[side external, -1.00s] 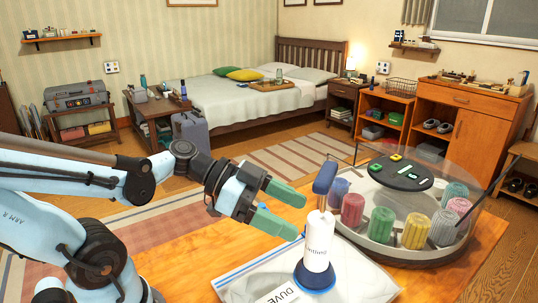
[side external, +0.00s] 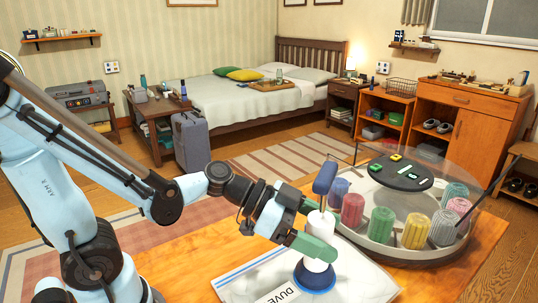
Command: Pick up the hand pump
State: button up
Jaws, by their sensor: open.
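The hand pump (side external: 314,279) stands upright, with a white cylinder, a blue round base and a blue handle (side external: 325,178) on top. It stands on a flat clear bag (side external: 247,283) marked "DUVE", on the wooden table. My gripper (side external: 316,222) is open at the pump's upper body. The other finger is on the far side, partly hidden by the handle and cylinder. I cannot tell whether either finger touches the pump.
A clear round carousel (side external: 373,250) with several coloured rolls and a dark top panel stands close to the right of the pump. The wooden table (side external: 190,262) is bare to the left. A bed, shelves and cabinets stand farther back.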

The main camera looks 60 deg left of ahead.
jog(key=shift+w+d+f, duration=0.25)
jog(key=shift+w+d, duration=0.1)
jog(key=shift+d, duration=0.15)
jog(key=shift+c, duration=0.4)
grip_shut()
jog(key=shift+r, duration=0.2)
